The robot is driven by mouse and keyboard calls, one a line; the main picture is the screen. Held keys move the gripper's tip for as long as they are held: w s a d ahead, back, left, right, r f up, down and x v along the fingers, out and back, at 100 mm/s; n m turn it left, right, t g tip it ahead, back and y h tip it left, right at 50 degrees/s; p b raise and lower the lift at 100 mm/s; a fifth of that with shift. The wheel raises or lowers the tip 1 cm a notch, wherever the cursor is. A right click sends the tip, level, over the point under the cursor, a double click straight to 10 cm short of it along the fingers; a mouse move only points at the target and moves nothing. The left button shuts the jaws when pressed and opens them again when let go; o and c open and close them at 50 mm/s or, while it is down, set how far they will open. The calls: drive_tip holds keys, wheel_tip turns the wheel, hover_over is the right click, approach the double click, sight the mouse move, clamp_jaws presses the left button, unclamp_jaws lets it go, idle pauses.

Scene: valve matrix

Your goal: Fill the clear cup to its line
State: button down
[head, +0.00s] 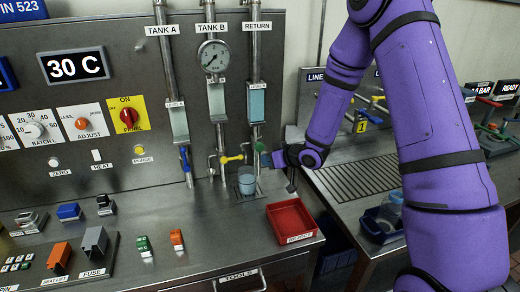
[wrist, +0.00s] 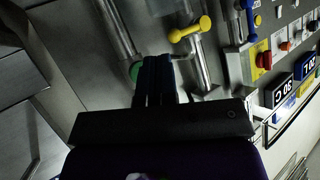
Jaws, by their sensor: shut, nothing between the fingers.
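The clear cup (head: 247,180) stands upright on a small drain grate below the pipes, with bluish content showing; its line is too small to make out. Above it are a yellow valve handle (head: 232,159) on the TANK B pipe and a green handle (head: 265,158) on the RETURN pipe. A blue handle (head: 185,160) is on the TANK A pipe. My gripper (head: 274,158) is shut and empty beside the green handle. In the wrist view its fingertips (wrist: 156,62) are close to the green handle (wrist: 134,70); I cannot tell if they touch. The cup is not visible there.
A red REJECT tray (head: 290,221) sits right of the cup at the counter's front. Orange and green blocks (head: 176,238) lie on the counter to the left. A gauge (head: 212,57) is on the TANK B pipe.

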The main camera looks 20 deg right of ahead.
drive_tip(key=shift+w, duration=1.4)
drive_tip(key=shift+w, duration=0.15)
idle(1.0)
drive_tip(key=shift+w, duration=0.3)
drive_tip(key=shift+w, duration=0.6)
idle(0.9)
drive_tip(key=shift+s, duration=1.05)
drive_tip(key=shift+s, duration=0.1)
drive_tip(key=shift+s, duration=2.4)
drive_tip(key=shift+r, duration=0.15)
